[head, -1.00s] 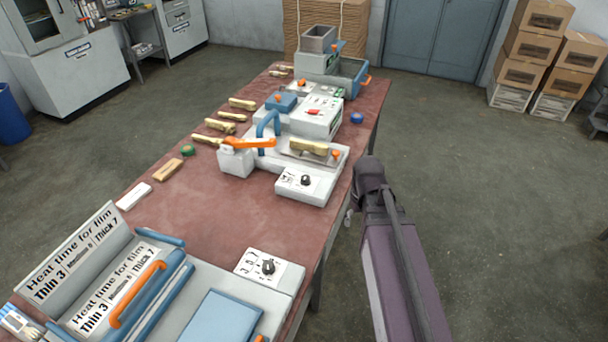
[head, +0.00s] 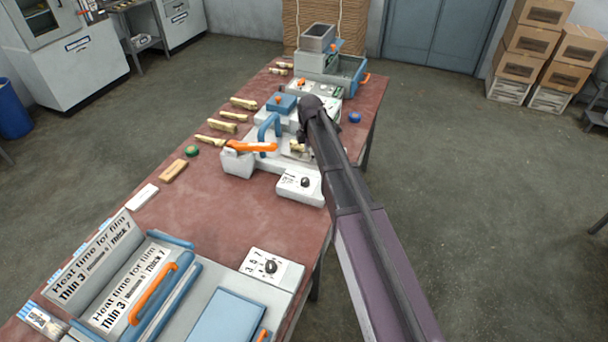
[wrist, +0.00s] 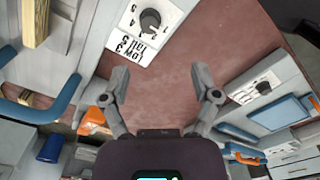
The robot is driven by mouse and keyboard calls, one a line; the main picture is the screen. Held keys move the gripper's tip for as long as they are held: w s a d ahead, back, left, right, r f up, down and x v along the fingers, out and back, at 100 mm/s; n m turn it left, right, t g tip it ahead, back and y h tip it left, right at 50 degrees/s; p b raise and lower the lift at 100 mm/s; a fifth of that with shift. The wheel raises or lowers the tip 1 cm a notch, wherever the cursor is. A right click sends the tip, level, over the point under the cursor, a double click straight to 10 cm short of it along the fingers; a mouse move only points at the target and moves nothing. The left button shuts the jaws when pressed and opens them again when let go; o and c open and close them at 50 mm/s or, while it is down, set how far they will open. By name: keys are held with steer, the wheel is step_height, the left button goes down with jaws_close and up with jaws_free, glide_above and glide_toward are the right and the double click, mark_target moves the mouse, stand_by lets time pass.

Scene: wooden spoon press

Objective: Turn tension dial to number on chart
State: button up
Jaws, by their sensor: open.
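In the wrist view a black dial knob (wrist: 150,20) sits on a white panel with numbers around it. Upside-down print on the panel (wrist: 130,45) seems to read Low 3 and Tall 5. I cannot tell which number the knob points at. In the head view a black dial (head: 305,182) sits on the front of the white press (head: 290,190). My gripper (wrist: 163,84) is open and empty, its fingers apart, below the panel in the wrist view and not touching the knob. In the head view my arm's end covers part of the press and hides the fingers.
A heat sealer with its own dial (head: 270,267) and a film heat-time chart (head: 88,260) stands in front. An orange handle (head: 252,147) reaches from the press. Wooden pieces (head: 228,127) lie at left. The red table (head: 205,215) is bare between machines.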

mark_target(305, 179)
steer(key=shift+w+a+r+n, duration=0.3)
steer(key=shift+w+a+n, duration=0.4)
steer(key=shift+w+n, duration=0.1)
steer(key=shift+f, duration=0.15)
step_height(305, 179, down, 14)
steer(key=b, duration=1.3)
steer(key=shift+r+b, duration=0.25)
steer(key=shift+b, duration=0.05)
jaws_close()
steer(key=shift+a, duration=0.1)
